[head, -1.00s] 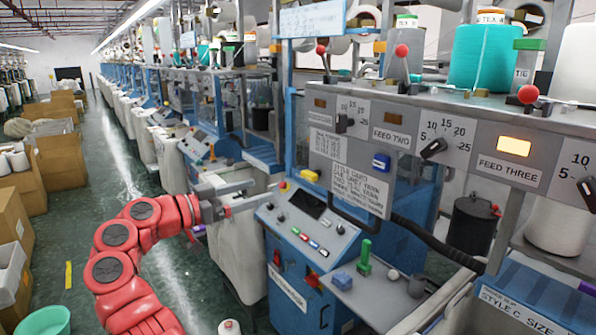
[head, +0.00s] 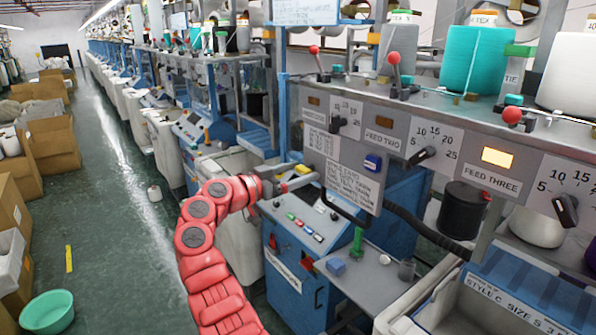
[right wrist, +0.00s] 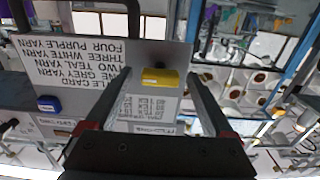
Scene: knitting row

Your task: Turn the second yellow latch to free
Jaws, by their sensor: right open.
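A small yellow latch (head: 303,169) sits at the lower left edge of the grey feed panel (head: 340,150). In the right wrist view the yellow latch (right wrist: 160,77) shows between my fingers, with a gap on each side. My right gripper (head: 302,182), on the red arm, is open and empty beside the latch; its two fingers (right wrist: 160,84) point at the panel. I cannot tell how deep the tips reach. A blue latch (head: 372,163) sits further right on the panel; it also shows in the wrist view (right wrist: 48,103). My left gripper is out of view.
A blue control console (head: 300,225) with buttons stands under the panel. A dark curved handle (head: 345,212) lies just right of the latch. Red-knobbed levers (head: 393,70) and yarn cones stand above. Cardboard boxes (head: 45,145) and a green basin (head: 46,312) are left of the open aisle.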

